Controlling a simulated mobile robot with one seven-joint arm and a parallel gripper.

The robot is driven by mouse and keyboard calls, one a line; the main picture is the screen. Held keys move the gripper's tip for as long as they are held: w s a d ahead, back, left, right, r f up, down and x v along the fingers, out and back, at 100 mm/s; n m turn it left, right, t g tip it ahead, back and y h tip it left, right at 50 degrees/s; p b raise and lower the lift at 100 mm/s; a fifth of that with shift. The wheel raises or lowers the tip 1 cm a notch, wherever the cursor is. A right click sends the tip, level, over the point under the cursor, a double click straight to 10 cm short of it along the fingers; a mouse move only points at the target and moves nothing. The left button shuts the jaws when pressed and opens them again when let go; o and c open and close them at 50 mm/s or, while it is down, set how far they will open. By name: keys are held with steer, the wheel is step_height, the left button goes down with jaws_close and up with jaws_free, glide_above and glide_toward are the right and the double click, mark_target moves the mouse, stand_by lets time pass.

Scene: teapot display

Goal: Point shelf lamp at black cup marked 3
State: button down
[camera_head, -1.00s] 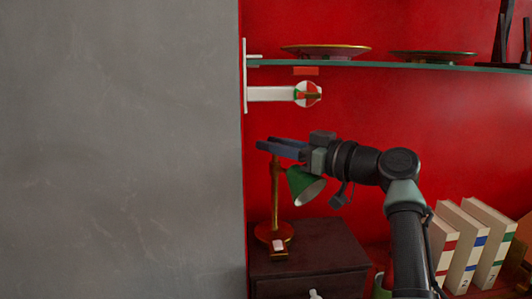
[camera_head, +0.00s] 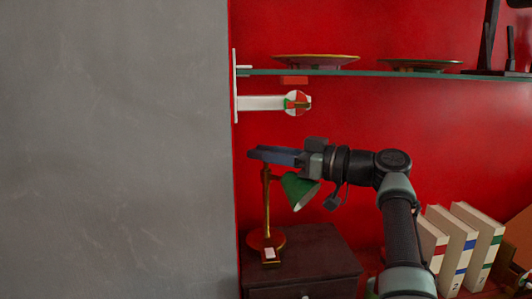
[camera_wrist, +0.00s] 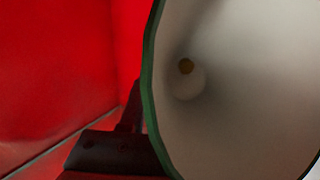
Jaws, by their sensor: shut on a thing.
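The lamp (camera_head: 266,215) has a brass stem and base and a green shade (camera_head: 298,190). It stands on a dark cabinet, with its shade tilted and its mouth facing down to the right. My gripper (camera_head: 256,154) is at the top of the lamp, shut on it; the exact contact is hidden. In the wrist view the pale inside of the shade (camera_wrist: 235,85) fills the right side, with a round bulb or socket inside. No black cup marked 3 can be made out.
A glass shelf (camera_head: 400,73) with plates (camera_head: 315,61) runs above my arm. A white wall bracket (camera_head: 262,103) with a red-and-white disc sits below it. The dark cabinet (camera_head: 320,262) is under the lamp. Books (camera_head: 455,250) stand at right. A grey wall (camera_head: 115,150) fills the left.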

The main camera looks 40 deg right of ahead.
steer(key=shift+f, duration=0.15)
steer(key=c, duration=0.6)
jaws_free()
steer(key=b+v, duration=0.1)
steer(key=v, duration=1.2)
steer(key=shift+b, duration=0.35)
